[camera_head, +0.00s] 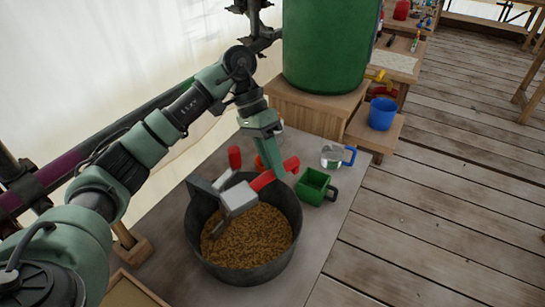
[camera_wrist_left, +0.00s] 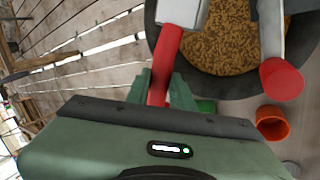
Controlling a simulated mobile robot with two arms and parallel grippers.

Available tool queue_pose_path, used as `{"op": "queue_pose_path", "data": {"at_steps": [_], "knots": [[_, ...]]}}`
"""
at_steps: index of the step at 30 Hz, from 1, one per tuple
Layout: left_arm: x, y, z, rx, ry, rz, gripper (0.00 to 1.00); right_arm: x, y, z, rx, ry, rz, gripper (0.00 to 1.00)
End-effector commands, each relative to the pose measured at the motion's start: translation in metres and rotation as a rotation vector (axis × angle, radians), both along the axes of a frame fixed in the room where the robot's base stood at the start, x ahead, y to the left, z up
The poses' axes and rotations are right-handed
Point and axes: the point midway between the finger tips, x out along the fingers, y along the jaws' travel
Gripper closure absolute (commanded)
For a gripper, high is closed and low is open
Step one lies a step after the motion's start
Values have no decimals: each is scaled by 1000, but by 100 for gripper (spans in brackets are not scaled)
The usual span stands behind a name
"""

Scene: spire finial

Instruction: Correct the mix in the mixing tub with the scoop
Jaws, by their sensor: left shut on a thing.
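The mixing tub (camera_head: 290,207) is a dark round tub holding a brown, grainy mix (camera_head: 248,237); its rim and mix also show in the wrist view (camera_wrist_left: 215,45). My left gripper (camera_head: 276,168) is shut on the red handle (camera_wrist_left: 162,65) of a scoop with a pale grey head (camera_head: 238,198). The head hangs over the tub and hides part of the mix; I cannot tell whether it touches the mix or holds any. A second tool with a red grip (camera_wrist_left: 281,80) and grey shaft reaches over the tub's rim. My right gripper is not in view.
Behind the tub are a green box-shaped cup (camera_head: 313,187), a clear jug with a blue handle (camera_head: 333,156) and an orange cup (camera_wrist_left: 272,123). A green barrel (camera_head: 325,45) stands on a wooden box; a blue bucket (camera_head: 383,113) is beside it. Wooden floor at right is clear.

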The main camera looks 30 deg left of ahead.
Motion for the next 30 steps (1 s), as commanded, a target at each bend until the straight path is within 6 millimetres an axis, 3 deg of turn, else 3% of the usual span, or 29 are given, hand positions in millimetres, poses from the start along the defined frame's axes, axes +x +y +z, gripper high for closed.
{"op": "queue_pose_path", "data": {"at_steps": [1,14,24,27,30], "knots": [[-1,0,7,14,-7,0,100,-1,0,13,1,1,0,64],[-5,-6,7,118,-77,8,100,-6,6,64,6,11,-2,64],[-14,-22,6,407,-268,28,100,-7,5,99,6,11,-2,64],[-17,-26,6,488,-321,37,100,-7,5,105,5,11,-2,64],[-17,-26,-5,568,-382,55,100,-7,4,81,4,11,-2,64]]}}
